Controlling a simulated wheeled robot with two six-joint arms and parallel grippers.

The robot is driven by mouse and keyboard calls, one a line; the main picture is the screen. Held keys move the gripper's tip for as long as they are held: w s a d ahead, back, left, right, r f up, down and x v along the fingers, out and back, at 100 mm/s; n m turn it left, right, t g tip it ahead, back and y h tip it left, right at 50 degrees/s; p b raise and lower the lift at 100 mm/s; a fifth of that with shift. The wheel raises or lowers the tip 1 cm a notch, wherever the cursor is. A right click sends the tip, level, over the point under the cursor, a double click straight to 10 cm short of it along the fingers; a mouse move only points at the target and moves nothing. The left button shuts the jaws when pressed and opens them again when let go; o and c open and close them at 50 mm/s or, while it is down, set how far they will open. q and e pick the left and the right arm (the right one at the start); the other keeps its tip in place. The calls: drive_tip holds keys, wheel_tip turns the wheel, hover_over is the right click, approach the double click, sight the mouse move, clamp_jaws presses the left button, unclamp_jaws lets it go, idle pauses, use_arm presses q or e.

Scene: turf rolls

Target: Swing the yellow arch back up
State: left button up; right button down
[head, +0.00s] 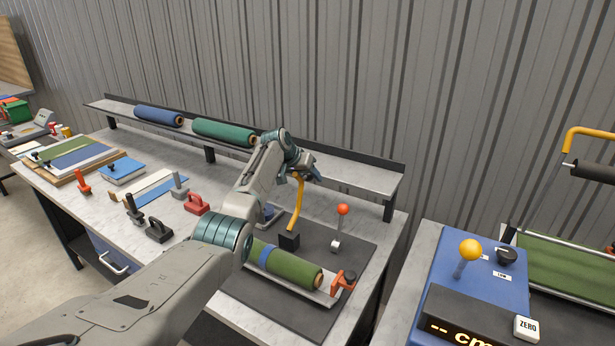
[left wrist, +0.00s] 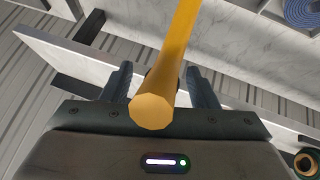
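The yellow arch (head: 297,203) is a bent bar rising from a black block (head: 289,241) on the dark mat, beside a green turf roll (head: 292,268) with a blue band. My left gripper (head: 306,170) is at the arch's upper end. In the left wrist view the yellow bar (left wrist: 176,60) runs between the two fingers of my left gripper (left wrist: 160,82), its blunt end towards the camera. The fingers stand apart with a gap on the bar's left side; contact on the right is unclear. My right gripper is not in view.
A red-knobbed lever (head: 343,211) and an orange clamp (head: 344,281) stand on the mat (head: 355,250). A shelf (head: 360,178) with blue and green rolls runs behind. A blue console (head: 440,262) and a roller machine with another yellow bar (head: 585,131) are at right.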

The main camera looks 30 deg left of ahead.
use_arm(q)
drive_tip(key=shift+r, duration=0.15)
drive_tip(key=shift+s+a+r, duration=0.25)
drive_tip(key=shift+s+r, duration=0.15)
drive_tip(key=shift+r, duration=0.1)
drive_tip(key=b+v, duration=0.3)
drive_tip(key=v, duration=0.6)
